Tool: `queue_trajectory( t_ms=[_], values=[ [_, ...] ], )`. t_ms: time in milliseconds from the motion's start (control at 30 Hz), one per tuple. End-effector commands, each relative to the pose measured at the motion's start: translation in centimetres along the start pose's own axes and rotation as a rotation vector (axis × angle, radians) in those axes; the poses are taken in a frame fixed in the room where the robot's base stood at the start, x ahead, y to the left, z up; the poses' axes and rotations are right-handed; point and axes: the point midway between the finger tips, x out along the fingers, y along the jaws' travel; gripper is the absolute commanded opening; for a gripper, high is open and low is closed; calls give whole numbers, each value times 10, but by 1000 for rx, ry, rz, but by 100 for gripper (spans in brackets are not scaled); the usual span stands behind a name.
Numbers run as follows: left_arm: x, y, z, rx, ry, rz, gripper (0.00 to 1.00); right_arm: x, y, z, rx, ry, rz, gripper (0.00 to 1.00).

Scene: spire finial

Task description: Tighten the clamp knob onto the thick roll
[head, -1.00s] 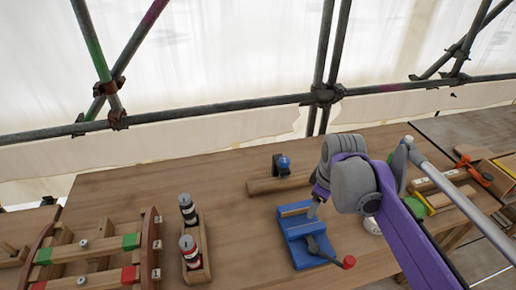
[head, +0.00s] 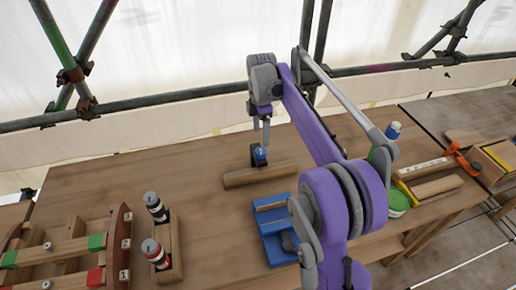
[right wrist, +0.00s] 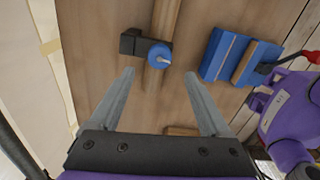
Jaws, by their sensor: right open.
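The clamp knob (head: 260,152) is blue and sits on a small black clamp (right wrist: 130,43) at the thick roll. The thick roll (head: 268,176) is a plain wooden cylinder lying on the bench. In the right wrist view the knob (right wrist: 160,55) faces the camera, with a pale pin at its centre, just beyond the fingertips. My right gripper (head: 261,138) points down over the knob. Its two fingers (right wrist: 158,76) are spread, one to each side of the knob's line, with nothing between them. My left gripper is in neither view.
A blue vise (head: 272,218) with a red-tipped handle (right wrist: 313,57) stands close to the roll. A wooden holder (head: 172,265) with two bottles is at left, beside a wooden rack (head: 120,240). Scaffold pipes (head: 150,104) run behind. Bare bench lies left of the roll.

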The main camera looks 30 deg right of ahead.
Motion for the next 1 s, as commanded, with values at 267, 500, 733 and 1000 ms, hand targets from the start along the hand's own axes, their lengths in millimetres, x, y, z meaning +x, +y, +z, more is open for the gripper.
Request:
queue_trajectory(
  t_ms=[267, 500, 733, 1000],
  values=[
    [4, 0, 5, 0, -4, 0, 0, 55, 0, 0, 1, 0, 0, 81],
    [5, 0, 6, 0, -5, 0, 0, 78, 0, 0, 1, 0, 1, 81],
    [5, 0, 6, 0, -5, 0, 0, 80, 0, 0, 2, 0, 1, 81],
    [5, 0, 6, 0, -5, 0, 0, 80, 0, 0, 2, 0, 1, 48]
  ],
)
